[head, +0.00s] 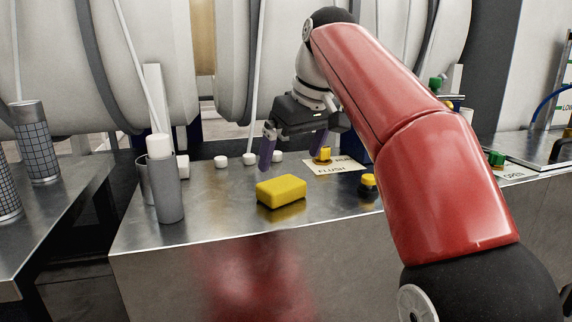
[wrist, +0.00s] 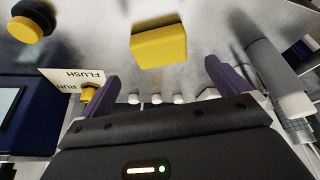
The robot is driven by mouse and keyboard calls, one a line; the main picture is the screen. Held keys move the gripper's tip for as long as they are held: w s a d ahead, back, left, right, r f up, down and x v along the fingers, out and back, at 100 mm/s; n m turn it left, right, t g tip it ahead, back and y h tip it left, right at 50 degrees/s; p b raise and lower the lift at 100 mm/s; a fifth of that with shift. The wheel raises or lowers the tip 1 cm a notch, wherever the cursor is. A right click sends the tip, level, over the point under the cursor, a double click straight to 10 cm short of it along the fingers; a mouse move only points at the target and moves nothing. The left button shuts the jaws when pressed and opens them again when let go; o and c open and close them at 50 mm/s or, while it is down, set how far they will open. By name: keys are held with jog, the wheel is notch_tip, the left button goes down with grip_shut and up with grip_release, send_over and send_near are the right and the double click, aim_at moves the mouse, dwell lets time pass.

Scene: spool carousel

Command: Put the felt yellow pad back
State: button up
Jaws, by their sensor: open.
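The yellow pad (head: 281,191) is a rounded block lying flat on the metal bench top. It also shows in the wrist view (wrist: 159,46), near the top middle, ahead of and between the fingers. My gripper (head: 294,150) is open and empty, held above the bench behind the pad. In the wrist view its two purple fingers (wrist: 164,82) stand apart, with nothing between them and the pad untouched. The pad's underside is hidden.
A grey cylinder with a white top (head: 168,190) stands left of the pad. A FLUSH/RUN card (head: 334,170) with a yellow knob (head: 324,154) lies to the right, near a black-and-yellow button (head: 368,183). Small white caps (head: 221,161) line the back. The bench front is clear.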

jog(key=p+v, duration=0.1)
jog(key=v, duration=0.2)
jog(key=shift+s+d+r, duration=0.1)
jog(key=shift+s+r, duration=0.05)
jog(key=shift+r, duration=0.2)
jog(key=s+d+f+m+t+h, duration=0.1)
jog(key=s+d+f+m, duration=0.2)
jog(key=s+d+f, duration=0.3)
jog(key=s+d+f+m+t+h, duration=0.1)
jog(key=s+d+f+m, duration=0.3)
jog(key=s+f, duration=1.2)
notch_tip(320, 180, down, 6)
jog(key=shift+s+d+m+h, duration=0.3)
jog(key=shift+s+d+h, duration=0.1)
jog(key=shift+d, duration=0.85)
